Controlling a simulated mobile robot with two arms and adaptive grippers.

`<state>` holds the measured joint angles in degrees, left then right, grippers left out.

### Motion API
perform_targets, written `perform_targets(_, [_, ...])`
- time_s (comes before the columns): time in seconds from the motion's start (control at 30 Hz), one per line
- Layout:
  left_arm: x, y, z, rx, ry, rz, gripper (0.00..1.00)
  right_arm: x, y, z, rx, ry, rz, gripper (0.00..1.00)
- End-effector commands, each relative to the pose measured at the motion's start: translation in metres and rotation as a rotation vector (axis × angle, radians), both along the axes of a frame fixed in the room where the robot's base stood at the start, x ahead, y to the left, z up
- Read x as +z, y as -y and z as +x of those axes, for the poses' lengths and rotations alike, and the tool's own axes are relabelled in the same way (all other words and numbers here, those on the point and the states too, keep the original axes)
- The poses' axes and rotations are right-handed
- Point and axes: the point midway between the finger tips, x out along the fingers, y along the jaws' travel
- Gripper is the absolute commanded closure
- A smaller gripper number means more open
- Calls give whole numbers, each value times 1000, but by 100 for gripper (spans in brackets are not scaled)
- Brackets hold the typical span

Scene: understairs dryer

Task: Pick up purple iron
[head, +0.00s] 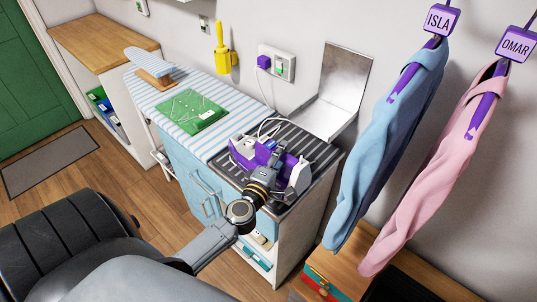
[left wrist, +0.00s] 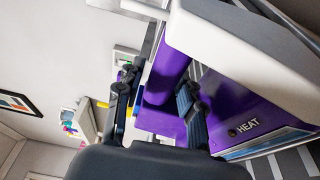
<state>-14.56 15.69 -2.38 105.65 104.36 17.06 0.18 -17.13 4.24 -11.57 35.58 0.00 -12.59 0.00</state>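The purple iron (head: 243,158) is purple and white and sits on the dark striped mat (head: 318,153) at the right end of the counter. A white cord runs from it towards the wall. My left gripper (head: 272,158) is over the iron and hides part of it. In the left wrist view the iron (left wrist: 232,105) fills the right side, with the word HEAT on its purple body. My left gripper's fingers (left wrist: 160,95) are spread apart, with a purple bar of the iron showing between them. I cannot tell whether they touch it. My right gripper is not in view.
A green board (head: 190,110) lies on the striped counter cover, left of the iron. A metal panel (head: 345,80) stands behind the mat. Blue trousers (head: 385,140) and pink trousers (head: 440,170) hang at the right. A purple plug (head: 264,62) is in the wall socket.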

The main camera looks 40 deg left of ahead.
Motion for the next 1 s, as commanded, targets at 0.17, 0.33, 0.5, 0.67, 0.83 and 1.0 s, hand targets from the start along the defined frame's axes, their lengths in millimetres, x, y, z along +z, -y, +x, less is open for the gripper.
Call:
perform_targets(0.17, [0,0,0,0,0,0,100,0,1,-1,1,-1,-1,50])
perform_targets(0.33, [5,0,1,0,8,5,100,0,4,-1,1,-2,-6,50])
perform_targets(0.5, [5,0,1,0,7,4,100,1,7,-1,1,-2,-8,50])
perform_targets(0.67, [9,0,1,0,7,4,100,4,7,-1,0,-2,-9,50])
perform_targets(0.83, [24,0,1,-1,8,6,100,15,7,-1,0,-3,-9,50])
perform_targets(1.0, [43,-1,-2,0,7,6,100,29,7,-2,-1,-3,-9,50])
